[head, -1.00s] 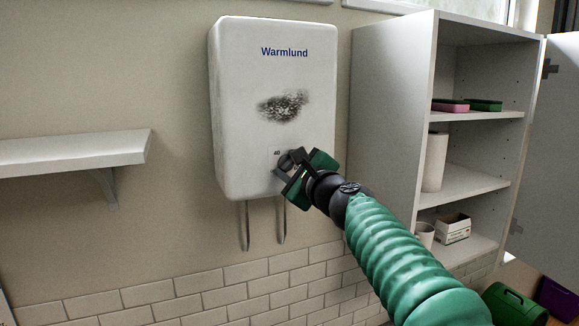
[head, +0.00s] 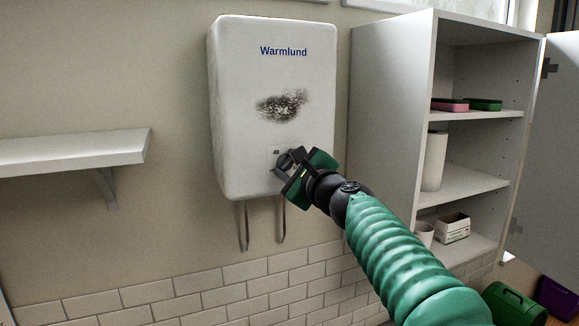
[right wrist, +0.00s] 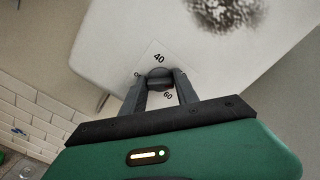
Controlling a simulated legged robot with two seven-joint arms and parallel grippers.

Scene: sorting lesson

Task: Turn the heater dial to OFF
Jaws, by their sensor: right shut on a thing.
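The white heater (head: 240,110) marked "Warmlund" hangs on the wall, with a dark sooty patch on its front. Its dial (right wrist: 159,74) is a small dark knob low on the front, on a pale plate (right wrist: 150,58) with the marks 40 and 60 legible; another mark at the left is partly hidden. My right gripper (head: 285,167) is at the dial, and in the right wrist view its two fingers (right wrist: 160,85) are shut on the knob's sides. The dial's pointer cannot be made out. My left gripper is not in view.
An open white cabinet (head: 385,120) stands to the right, holding a paper roll (head: 435,160) and a small box (head: 453,228). A shelf (head: 70,152) is at the left. Two pipes (head: 243,225) hang below the heater. A green case (head: 513,303) is at lower right.

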